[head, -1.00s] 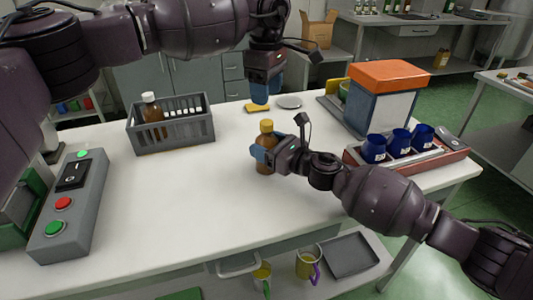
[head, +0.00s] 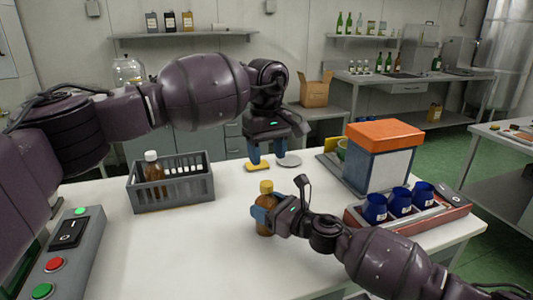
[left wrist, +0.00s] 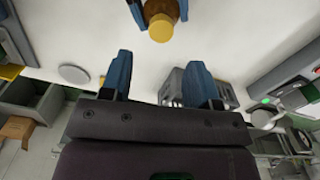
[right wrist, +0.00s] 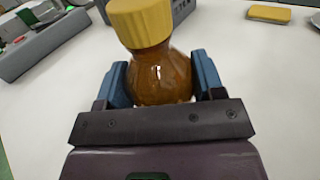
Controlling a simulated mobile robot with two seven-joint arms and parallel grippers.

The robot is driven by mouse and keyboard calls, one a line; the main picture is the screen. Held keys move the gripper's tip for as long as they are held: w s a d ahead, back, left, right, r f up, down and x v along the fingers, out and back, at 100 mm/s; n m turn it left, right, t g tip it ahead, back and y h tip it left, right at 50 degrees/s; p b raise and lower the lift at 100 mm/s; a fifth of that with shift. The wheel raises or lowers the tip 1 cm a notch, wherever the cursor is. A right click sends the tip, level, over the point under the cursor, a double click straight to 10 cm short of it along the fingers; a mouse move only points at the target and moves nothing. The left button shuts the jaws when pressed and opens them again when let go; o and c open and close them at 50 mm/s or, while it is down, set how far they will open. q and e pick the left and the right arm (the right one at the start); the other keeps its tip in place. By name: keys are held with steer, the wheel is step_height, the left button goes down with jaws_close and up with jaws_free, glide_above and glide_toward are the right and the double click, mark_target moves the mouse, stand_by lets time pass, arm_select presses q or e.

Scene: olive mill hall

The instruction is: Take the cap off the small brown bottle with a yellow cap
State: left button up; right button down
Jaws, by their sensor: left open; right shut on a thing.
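The small brown bottle (head: 265,222) with its yellow cap (head: 266,187) stands upright on the white table. My right gripper (head: 262,214) is shut on the bottle's body from the right. The right wrist view shows the bottle (right wrist: 160,75) between the blue fingers, with the yellow cap (right wrist: 140,22) on top. My left gripper (head: 267,160) is open and empty, above and behind the bottle, fingers pointing down. In the left wrist view the cap (left wrist: 161,28) lies beyond its open fingers, apart from them.
A grey crate (head: 172,196) with a white-capped brown bottle (head: 153,175) stands left. A yellow sponge-like block (head: 257,167) and grey disc (head: 289,161) lie behind. An orange-topped box (head: 383,155) and a tray (head: 430,216) with blue cups stand right. A button panel (head: 72,250) sits front left.

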mark_target(267, 183)
arm_select(q)
steer(key=shift+a+m, duration=0.1)
steer(key=shift+m, duration=0.9)
steer(key=shift+f, duration=4)
